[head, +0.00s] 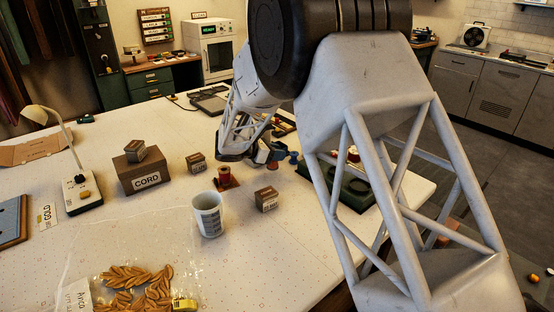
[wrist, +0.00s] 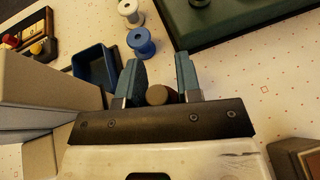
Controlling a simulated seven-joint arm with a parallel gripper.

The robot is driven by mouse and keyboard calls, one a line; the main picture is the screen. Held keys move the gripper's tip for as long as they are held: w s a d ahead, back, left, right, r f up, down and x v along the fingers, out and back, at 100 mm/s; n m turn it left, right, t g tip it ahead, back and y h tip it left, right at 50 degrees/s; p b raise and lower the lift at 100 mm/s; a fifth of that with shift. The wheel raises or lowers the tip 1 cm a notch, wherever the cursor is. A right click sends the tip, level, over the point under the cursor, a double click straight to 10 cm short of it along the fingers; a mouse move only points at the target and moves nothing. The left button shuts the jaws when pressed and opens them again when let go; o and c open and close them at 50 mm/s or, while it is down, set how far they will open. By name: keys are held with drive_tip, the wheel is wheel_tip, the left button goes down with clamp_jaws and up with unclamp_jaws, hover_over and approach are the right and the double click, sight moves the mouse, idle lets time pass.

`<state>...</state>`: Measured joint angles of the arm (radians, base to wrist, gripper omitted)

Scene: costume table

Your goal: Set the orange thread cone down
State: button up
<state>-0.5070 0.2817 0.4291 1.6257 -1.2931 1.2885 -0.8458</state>
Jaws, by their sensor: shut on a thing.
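My gripper (head: 268,153) is over the right part of the table in the head view, partly behind my own arm. In the wrist view, its two teal fingers (wrist: 160,78) stand on either side of a brownish round top (wrist: 157,95), the only part of the held thread cone that shows. Its orange colour cannot be made out there, and the rest of it is hidden behind the gripper body. I cannot tell whether its base touches the table.
In the wrist view, a blue bin (wrist: 95,65) is left of the fingers. A blue spool (wrist: 141,42) and white spool (wrist: 130,11) are ahead, and a green case (wrist: 225,25) is right. In the head view, a white mug (head: 208,216) and a small box (head: 266,198) stand nearer.

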drive_tip(key=shift+f, duration=1.25)
drive_tip(key=shift+f, duration=0.1)
drive_tip(key=o, duration=0.9)
drive_tip(key=shift+o, duration=0.2)
drive_tip(key=shift+a, duration=0.1)
drive_tip(key=v, duration=1.2)
drive_tip(key=shift+r, duration=0.2)
